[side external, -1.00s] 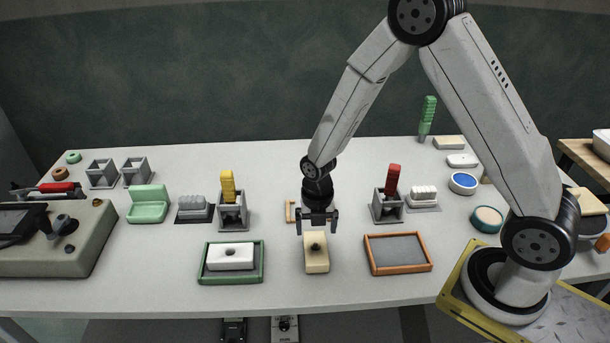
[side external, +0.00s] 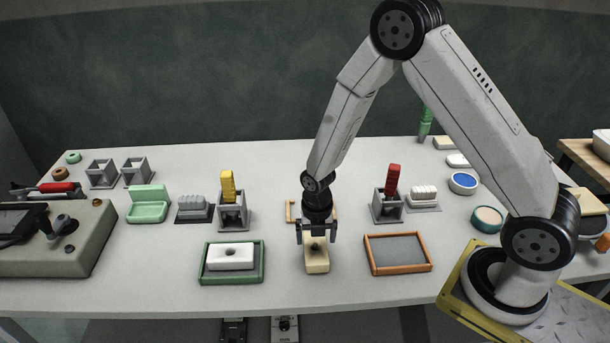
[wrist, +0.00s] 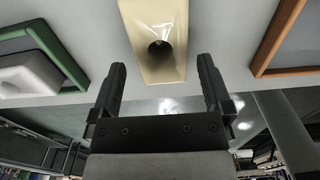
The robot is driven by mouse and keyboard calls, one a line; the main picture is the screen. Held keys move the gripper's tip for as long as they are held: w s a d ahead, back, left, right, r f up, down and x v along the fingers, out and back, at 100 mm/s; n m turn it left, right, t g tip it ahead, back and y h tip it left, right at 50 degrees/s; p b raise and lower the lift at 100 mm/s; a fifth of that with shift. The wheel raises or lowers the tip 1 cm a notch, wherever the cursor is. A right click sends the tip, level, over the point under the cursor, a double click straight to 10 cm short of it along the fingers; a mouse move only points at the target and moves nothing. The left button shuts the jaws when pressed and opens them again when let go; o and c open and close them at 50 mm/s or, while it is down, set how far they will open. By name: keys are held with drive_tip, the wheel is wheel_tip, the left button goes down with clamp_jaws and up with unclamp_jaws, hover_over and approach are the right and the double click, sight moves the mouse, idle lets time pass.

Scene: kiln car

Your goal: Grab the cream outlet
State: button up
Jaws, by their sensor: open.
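The cream outlet (side external: 317,264) is a pale block with a dark round hole. It lies on the table between the green-framed tray and the orange-framed tray. In the wrist view the cream outlet (wrist: 157,40) shows at the top middle, with its hole facing me. My gripper (side external: 317,240) points down just over the outlet's far part. In the wrist view the two fingers of my gripper (wrist: 160,78) are spread apart, with nothing held between them. The outlet's near end is level with the fingertips or just beyond; I cannot tell whether they touch it.
The green tray (side external: 232,279) at left holds a white block (side external: 231,256) with a hole. The orange tray (side external: 398,271) at right is empty. Grey holders with a yellow handle (side external: 228,186) and a red handle (side external: 393,180) stand behind on either side.

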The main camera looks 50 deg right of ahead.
sight(316, 248)
drive_tip(key=shift+f, duration=2.25)
drive_tip(key=shift+c, duration=0.2)
clamp_jaws()
